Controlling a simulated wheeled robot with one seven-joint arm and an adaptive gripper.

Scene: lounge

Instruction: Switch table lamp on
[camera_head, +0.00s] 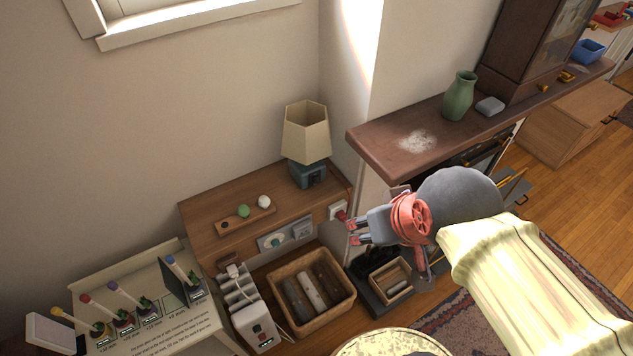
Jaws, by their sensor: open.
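The table lamp (306,135) stands upright at the right end of a small wooden side table (195,222). It has a beige faceted shade and a blue-grey base (308,174); I see no clear glow in the shade. My gripper (349,228) is open, in front of the table's right end, below and to the right of the lamp. Its red-tipped fingers point left. The upper fingertip overlaps a small white plate (335,212) on the table's front; I cannot tell if they touch. A grey panel (270,243) with a round knob and a socket plate (302,230) are also on the front.
A wooden tray with a green ball (243,211) and a white ball (264,202) lies left of the lamp. A dark mantel shelf (375,152) with a green vase (459,96) juts out at right.

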